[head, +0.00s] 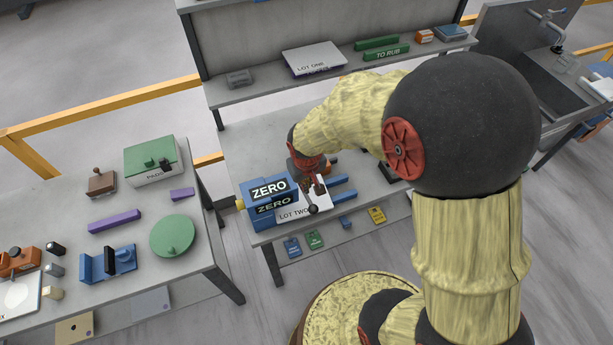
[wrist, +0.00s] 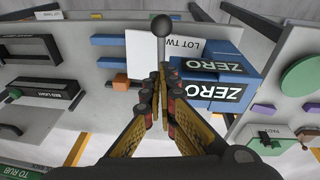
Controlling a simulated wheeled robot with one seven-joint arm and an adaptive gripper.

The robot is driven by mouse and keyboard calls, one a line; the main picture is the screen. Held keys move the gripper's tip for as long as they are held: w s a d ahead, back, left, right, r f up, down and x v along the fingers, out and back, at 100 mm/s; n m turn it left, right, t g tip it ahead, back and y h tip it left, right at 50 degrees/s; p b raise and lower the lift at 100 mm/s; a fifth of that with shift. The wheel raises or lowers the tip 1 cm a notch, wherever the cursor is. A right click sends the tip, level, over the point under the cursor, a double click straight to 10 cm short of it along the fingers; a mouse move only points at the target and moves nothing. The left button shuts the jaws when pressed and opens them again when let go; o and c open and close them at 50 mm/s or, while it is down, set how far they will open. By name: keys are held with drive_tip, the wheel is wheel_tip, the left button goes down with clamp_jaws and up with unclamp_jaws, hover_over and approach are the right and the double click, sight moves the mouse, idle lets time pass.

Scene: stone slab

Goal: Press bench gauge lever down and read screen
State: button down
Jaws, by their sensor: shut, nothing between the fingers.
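The blue bench gauge (head: 262,189) stands at the front left corner of the middle bench, with two dark panels reading ZERO. It also shows in the wrist view (wrist: 240,66). A black ball knob (head: 313,209), seemingly the lever's end, is at the gauge's right side in the head view and ahead of my fingertips in the wrist view (wrist: 161,25). My gripper (wrist: 161,75) is shut and empty beside the gauge. In the head view my gripper (head: 314,185) is above the white LOT TWO block (head: 292,214). I cannot tell whether it touches the lever; much of the lever is hidden.
Blue bars (head: 341,181) lie right of the gauge. A raised shelf (head: 270,94) at the back holds a LOT ONE stack (head: 313,58) and green blocks. The left table (head: 140,220) carries a purple bar, green disc and other parts. A gap separates the two benches.

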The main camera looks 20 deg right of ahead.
sight(310, 200)
drive_tip(key=shift+s+d+f, duration=0.1)
drive_tip(key=shift+s+f, duration=0.25)
drive_tip(key=shift+f, duration=0.25)
drive_tip(key=shift+s+d+f, duration=0.1)
drive_tip(key=shift+s+f, duration=0.25)
drive_tip(key=shift+f, duration=0.3)
drive_tip(key=shift+s+f, duration=0.35)
drive_tip(key=shift+f, duration=0.25)
drive_tip(key=shift+f, duration=0.1)
